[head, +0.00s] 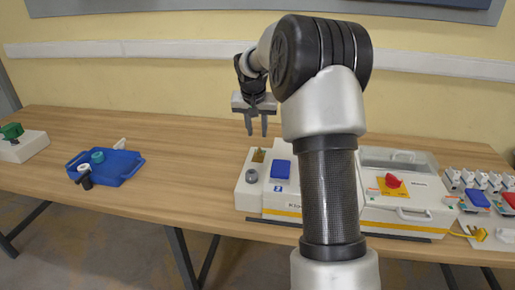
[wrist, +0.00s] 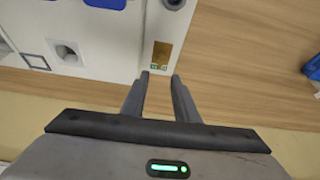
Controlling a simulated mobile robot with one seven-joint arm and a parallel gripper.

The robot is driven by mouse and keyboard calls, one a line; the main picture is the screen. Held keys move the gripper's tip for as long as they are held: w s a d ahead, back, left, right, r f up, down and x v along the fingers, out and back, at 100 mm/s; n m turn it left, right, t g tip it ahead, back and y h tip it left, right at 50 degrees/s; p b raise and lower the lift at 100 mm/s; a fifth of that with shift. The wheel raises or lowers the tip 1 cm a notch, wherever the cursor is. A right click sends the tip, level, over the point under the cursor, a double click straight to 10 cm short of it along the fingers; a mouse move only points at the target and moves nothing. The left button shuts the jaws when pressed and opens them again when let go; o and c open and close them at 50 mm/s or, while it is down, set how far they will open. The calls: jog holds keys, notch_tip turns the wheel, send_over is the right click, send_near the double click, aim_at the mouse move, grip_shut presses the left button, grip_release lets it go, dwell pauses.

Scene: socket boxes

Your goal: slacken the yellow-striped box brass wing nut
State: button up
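The yellow-striped box (head: 285,214) is a long white box on the table, with a yellow band along its front; my arm hides its middle. At its left end is a brass-coloured plate (head: 258,156), seen also in the wrist view (wrist: 162,52) with small marks at its near edge. I cannot make out a separate wing nut shape. A grey round knob (head: 252,176) stands in front of the plate. My gripper (head: 257,133) is open and empty, pointing down above and behind the box's left end. In the wrist view its fingertips (wrist: 161,75) lie just short of the plate.
The box also carries a blue cover (head: 281,169) and a red knob (head: 393,181). White sockets and plugs (head: 478,180) crowd the right. A blue tray (head: 122,166) with small parts and a green-topped box (head: 12,131) stand left. The table between tray and box is clear.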

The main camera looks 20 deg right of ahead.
aim_at(259, 149)
jog(key=x, duration=1)
jog(key=shift+f+b, duration=0.1)
jog(key=shift+b, duration=0.2)
grip_shut()
